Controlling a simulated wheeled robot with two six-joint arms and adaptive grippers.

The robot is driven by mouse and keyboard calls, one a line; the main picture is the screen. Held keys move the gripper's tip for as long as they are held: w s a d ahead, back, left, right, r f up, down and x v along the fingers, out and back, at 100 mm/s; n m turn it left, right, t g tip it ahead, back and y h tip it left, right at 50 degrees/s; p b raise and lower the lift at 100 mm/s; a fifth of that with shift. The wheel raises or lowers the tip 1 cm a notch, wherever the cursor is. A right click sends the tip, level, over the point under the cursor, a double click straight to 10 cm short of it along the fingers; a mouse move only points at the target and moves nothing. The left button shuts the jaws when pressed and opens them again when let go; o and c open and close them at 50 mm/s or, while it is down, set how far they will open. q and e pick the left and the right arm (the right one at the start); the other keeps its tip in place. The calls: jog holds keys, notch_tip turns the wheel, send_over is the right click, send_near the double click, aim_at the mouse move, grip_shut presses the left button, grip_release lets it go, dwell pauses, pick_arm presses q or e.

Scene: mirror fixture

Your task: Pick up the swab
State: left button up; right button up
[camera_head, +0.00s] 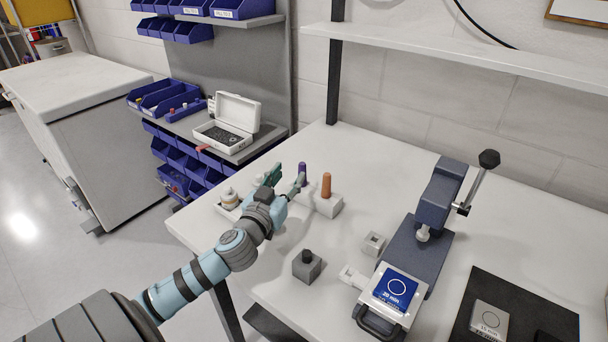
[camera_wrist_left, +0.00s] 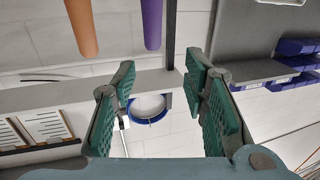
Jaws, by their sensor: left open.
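An orange upright handle (camera_head: 326,186) and a purple one (camera_head: 302,172) stand in a pale holder block (camera_head: 328,205) near the table's back left. I cannot tell which thing, if any in view, is the swab. My left gripper (camera_head: 287,180) is open, with green-padded fingers, just left of the purple handle. In the left wrist view nothing is clearly gripped between its fingertips (camera_wrist_left: 160,78). The orange handle (camera_wrist_left: 82,25) and the purple handle (camera_wrist_left: 152,24) show at the top there, outside the fingers. My right gripper is not in view.
A small bottle (camera_head: 229,197) stands behind my left wrist. A grey block with a black knob (camera_head: 307,265), a small hollow block (camera_head: 373,243) and a dark lever press (camera_head: 420,235) stand right. A black mat (camera_head: 555,318) lies at front right. Table (camera_head: 385,160) behind is clear.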

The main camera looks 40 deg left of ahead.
aim_at(301, 167)
pick_arm(q)
jog(key=x, duration=0.5)
jog(key=d+x, duration=0.1)
jog(key=x, duration=0.1)
jog(key=shift+w+a+f+p, duration=0.15)
jog(key=shift+w+f+p, duration=0.25)
jog(key=shift+w, duration=0.15)
grip_shut()
